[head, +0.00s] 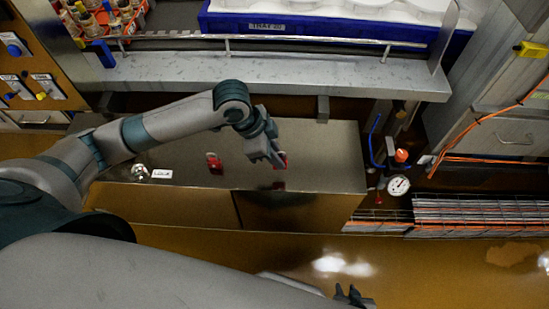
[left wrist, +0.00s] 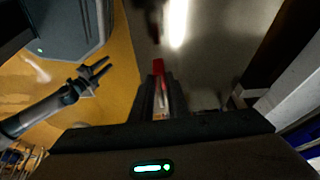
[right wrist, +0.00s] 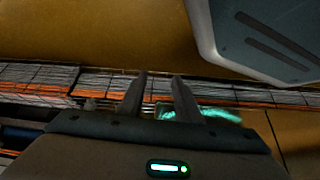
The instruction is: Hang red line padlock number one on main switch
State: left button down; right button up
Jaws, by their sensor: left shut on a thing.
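My left gripper (head: 277,158) is shut on a red padlock (head: 284,160) above the metal cabinet top; the left wrist view shows red (left wrist: 158,67) between the fingers. The fingers hide most of this padlock, and no number is readable. A second red padlock (head: 214,163) lies on the cabinet top to the left. My right gripper (head: 352,296) is low over the floor in the head view; its fingers stand apart and empty in the right wrist view (right wrist: 158,88). Blue and yellow knobs show on a wall panel (head: 55,88) at the far left; I cannot tell whether one is the main switch.
The cabinet top (head: 325,160) is mostly clear. A small "LOCK" label (head: 162,173) and a shiny metal item (head: 140,173) sit at its left. A steel shelf (head: 250,75) with a rail overhangs behind. A pressure gauge (head: 398,185) and hoses stand to the right.

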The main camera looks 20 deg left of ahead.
pick_arm(q)
jog(key=shift+w+a+f, duration=0.55)
jog(key=shift+w+f, duration=0.05)
jog(key=shift+w, duration=0.25)
jog(key=shift+w+a+f, duration=0.1)
jog(key=shift+w, duration=0.05)
pick_arm(e)
jog(key=shift+s+a, duration=0.1)
pick_arm(q)
notch_tip(320, 180, down, 2)
jog(key=shift+f, duration=0.1)
jog(key=shift+f+p, duration=0.45)
jog(key=shift+p, duration=0.35)
jog(key=shift+f, duration=0.3)
pick_arm(e)
jog(key=shift+w+a+r+t+y, duration=0.3)
jog(key=shift+w+a+r+t, duration=0.25)
jog(key=shift+a+r+t, duration=0.2)
pick_arm(q)
jog(key=shift+f, duration=0.15)
